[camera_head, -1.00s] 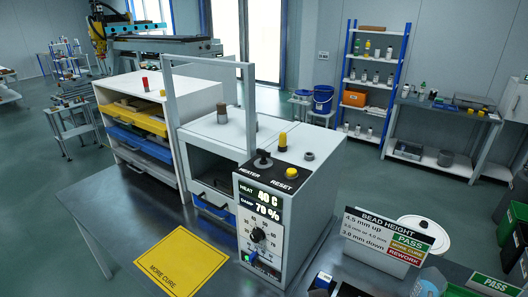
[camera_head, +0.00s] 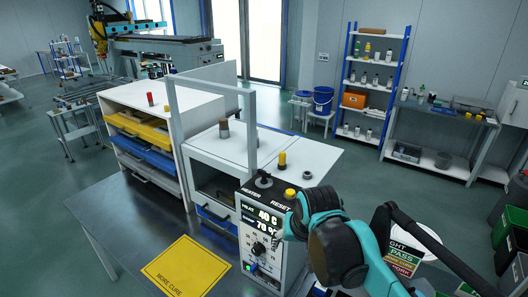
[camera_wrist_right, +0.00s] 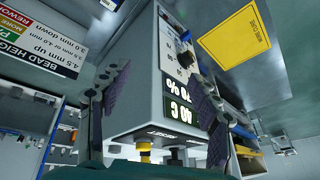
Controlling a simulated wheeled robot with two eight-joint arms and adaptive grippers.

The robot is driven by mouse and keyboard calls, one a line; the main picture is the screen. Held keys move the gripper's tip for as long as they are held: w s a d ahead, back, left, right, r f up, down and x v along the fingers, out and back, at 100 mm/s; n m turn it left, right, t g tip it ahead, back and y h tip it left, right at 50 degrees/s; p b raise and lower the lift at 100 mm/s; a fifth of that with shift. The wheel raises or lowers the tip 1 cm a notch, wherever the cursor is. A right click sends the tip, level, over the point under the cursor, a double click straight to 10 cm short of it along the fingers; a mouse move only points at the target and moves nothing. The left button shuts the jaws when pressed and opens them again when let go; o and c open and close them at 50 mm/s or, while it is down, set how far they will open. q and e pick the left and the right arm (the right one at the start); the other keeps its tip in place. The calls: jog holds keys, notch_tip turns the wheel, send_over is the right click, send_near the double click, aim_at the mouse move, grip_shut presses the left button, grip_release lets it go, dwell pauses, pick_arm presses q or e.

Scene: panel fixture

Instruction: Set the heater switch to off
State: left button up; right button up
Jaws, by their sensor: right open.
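The heater switch (camera_head: 263,179) is a black toggle on a round base, by the HEATER label on top of the grey control box (camera_head: 246,210). Its lever position is too small to tell. A yellow RESET button (camera_head: 290,194) sits to its right. My right gripper (camera_head: 287,222) is at the box's front right, apart from the switch, largely hidden behind its own wrist. In the right wrist view, the open, empty fingers of my right gripper (camera_wrist_right: 157,78) frame the box's display (camera_wrist_right: 180,99), seen upside down. My left gripper is out of view.
A grey upright frame (camera_head: 254,125) rises just behind and left of the switch. A yellow-topped peg (camera_head: 282,161) and a grey knob (camera_head: 307,175) stand behind it. A yellow MORE CURE mat (camera_head: 187,267) lies on the dark table. A bead height sign is partly behind my arm.

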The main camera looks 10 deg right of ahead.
jog(key=w+a+r+m+g+p, duration=0.1)
jog(key=w+r+m+g+p, duration=0.15)
jog(key=w+r+p, duration=0.9)
jog(key=m+g+p, duration=0.2)
jog(key=m+p, duration=0.1)
jog(key=p, duration=0.4)
send_near(264, 171)
jog(key=shift+s+d+f, duration=0.15)
jog(key=shift+s, duration=0.2)
jog(key=shift+w+f+m, duration=0.15)
jog(key=shift+w+m, duration=0.2)
jog(key=shift+w, duration=0.15)
notch_tip(264, 171, down, 8)
jog(key=shift+r+p, duration=0.1)
jog(key=shift+p, duration=0.45)
jog(key=c, duration=1.2)
